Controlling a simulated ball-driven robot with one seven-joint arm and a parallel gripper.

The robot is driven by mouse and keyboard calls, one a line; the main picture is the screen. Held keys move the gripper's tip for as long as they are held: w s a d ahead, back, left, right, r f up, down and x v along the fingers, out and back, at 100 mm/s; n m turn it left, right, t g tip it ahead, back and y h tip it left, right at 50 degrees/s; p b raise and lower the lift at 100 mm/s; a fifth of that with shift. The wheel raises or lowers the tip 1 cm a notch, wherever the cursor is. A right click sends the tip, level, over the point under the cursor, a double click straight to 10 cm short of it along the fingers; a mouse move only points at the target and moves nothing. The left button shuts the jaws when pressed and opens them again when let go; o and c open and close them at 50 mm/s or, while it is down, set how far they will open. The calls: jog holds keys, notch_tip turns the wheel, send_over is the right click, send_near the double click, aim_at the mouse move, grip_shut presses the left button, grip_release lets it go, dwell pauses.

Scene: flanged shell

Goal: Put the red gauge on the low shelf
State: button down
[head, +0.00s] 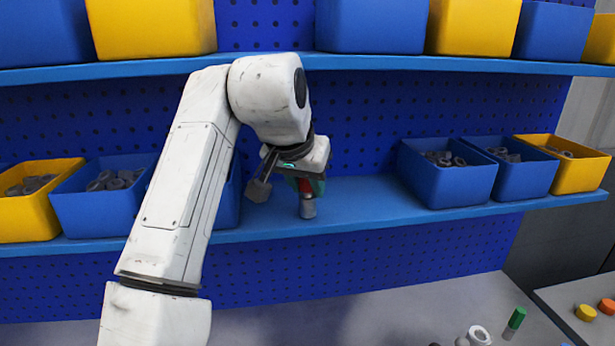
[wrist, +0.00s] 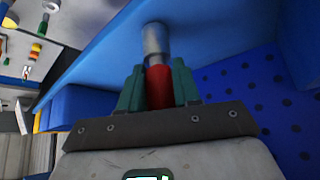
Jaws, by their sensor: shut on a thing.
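The red gauge (head: 307,207) has a red body and a grey cylindrical end. In the head view it points down over the bare middle of the low blue shelf (head: 365,207). My gripper (head: 305,182) is shut on its red part, with the grey end sticking out below. The wrist view shows the teal fingers of my gripper (wrist: 157,80) on both sides of the red gauge (wrist: 157,88), its grey end toward the blue shelf (wrist: 215,35). I cannot tell whether that end touches the shelf. The gauge looks about upright.
Bins of grey rings stand on the low shelf: yellow (head: 35,215) and blue (head: 95,210) at left, blue (head: 447,180) and yellow (head: 575,170) at right. The upper shelf (head: 400,64) is overhead.

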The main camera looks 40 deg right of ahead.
jog(key=shift+f, duration=0.15)
jog(key=c, duration=0.8)
grip_release()
jog(key=shift+f, duration=0.1)
jog(key=b+v, duration=0.3)
jog(key=v, duration=0.9)
